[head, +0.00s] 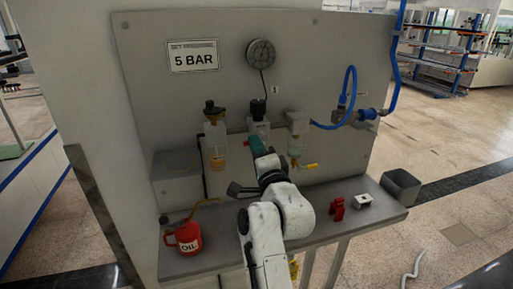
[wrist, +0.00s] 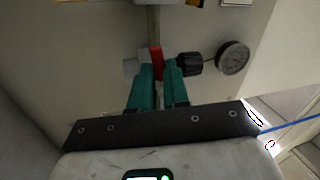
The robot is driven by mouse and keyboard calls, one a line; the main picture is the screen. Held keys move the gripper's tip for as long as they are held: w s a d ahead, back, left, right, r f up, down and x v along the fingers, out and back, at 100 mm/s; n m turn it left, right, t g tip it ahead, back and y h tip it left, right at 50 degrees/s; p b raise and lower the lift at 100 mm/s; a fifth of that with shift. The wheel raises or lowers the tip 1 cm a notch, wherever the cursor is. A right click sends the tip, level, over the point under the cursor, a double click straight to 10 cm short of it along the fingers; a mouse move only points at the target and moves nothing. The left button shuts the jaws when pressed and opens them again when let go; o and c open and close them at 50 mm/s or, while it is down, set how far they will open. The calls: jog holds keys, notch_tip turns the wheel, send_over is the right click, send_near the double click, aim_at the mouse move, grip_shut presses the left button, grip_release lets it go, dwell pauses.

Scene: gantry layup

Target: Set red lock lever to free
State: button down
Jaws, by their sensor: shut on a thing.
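The red lock lever (wrist: 156,58) shows in the wrist view as a short red piece beside a black knob (wrist: 190,64) on the wall-mounted air unit. My gripper (wrist: 160,74) has teal fingers, one on each side of the red piece, shut on it. The fingers cover its lower part, so I cannot tell its setting.
A round gauge (wrist: 233,58) sits right of the knob. Filter bowls (head: 215,140) and (head: 297,135) flank the middle unit.

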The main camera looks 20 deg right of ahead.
jog(key=c, duration=1.1)
grip_release()
jog(key=b+v, duration=0.3)
jog(key=v, duration=0.7)
jog(key=shift+s+b, duration=0.35)
jog(key=shift+s, duration=0.05)
jog(key=s+d+f+n+g+h, duration=0.1)
jog(key=s+d+f+n+g, duration=0.25)
jog(key=f, duration=0.35)
jog(key=s+d+f+n+g, duration=0.2)
jog(key=s+d+f+g, duration=0.15)
jog(key=f, duration=0.35)
jog(key=s+d+f+n+g+h, duration=0.1)
jog(key=s+d+f+n+g, duration=0.2)
jog(key=f, duration=0.4)
jog(key=s+f+n+g, duration=0.3)
jog(key=s+f, duration=0.4)
jog(key=s, duration=0.7)
jog(key=s+f+n+g+y, duration=0.1)
jog(key=s+f+n+g, duration=0.2)
jog(key=s, duration=1.1)
notch_tip(320, 180, down, 5)
jog(key=g, duration=0.3)
jog(key=shift+g, duration=0.3)
